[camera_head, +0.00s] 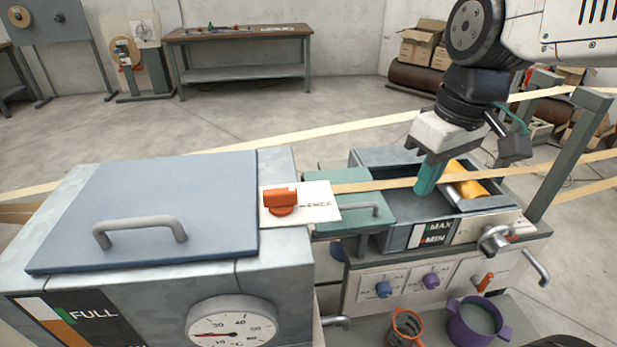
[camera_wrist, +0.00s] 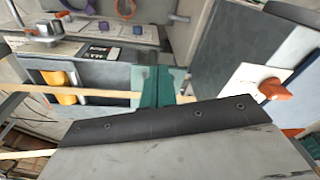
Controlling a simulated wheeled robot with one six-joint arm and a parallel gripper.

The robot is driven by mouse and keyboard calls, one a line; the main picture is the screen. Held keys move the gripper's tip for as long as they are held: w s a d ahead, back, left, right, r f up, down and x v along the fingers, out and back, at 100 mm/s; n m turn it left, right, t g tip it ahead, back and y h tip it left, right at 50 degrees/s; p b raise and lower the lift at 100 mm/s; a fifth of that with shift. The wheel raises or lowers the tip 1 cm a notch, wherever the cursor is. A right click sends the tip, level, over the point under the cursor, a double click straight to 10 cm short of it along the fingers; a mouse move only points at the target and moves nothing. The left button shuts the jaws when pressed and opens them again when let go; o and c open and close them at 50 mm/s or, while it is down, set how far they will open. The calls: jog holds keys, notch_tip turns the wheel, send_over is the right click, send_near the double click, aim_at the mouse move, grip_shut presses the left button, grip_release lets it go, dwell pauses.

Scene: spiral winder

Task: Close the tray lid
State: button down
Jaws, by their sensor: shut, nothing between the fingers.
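The tray (camera_head: 487,204) is an open grey box on the right-hand bench, with a yellow-orange roller (camera_head: 467,185) inside. Its green lid (camera_head: 337,183), with a grey bar handle (camera_head: 352,209), lies flat to the left and leaves the tray opening uncovered. My gripper (camera_head: 427,188) has teal fingers pointing down over the left part of the opening, right of the lid. The fingers are together and empty.
A pale strip (camera_head: 390,183) runs across the lid and tray, close to my fingers. A large grey-blue lid (camera_head: 165,210) covers the left box, with an orange knob (camera_head: 281,200) beside it. A crank (camera_head: 497,240) projects at the tray's front. A purple pot (camera_head: 474,322) stands below.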

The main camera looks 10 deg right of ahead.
jog(key=w+a+f+n+y, duration=0.1)
jog(key=w+a+f+n, duration=0.35)
jog(key=w, duration=0.55)
jog(key=w+a+f+n+g+y, duration=0.1)
jog(key=w+a+f+n, duration=0.4)
jog(key=w, duration=0.5)
jog(key=w+a+f+n+y, duration=0.1)
jog(key=w+a+f+n, duration=0.25)
jog(key=w+a, duration=0.45)
jog(key=shift+n, duration=0.3)
jog(key=d+f, duration=0.1)
jog(key=f, duration=0.1)
jog(key=w+d+f, duration=0.1)
jog(key=f, duration=0.2)
jog(key=d+f, duration=0.1)
jog(key=f, duration=0.2)
jog(key=shift+w+f, duration=0.15)
jog(key=shift+w, duration=0.15)
jog(key=shift+d, duration=0.1)
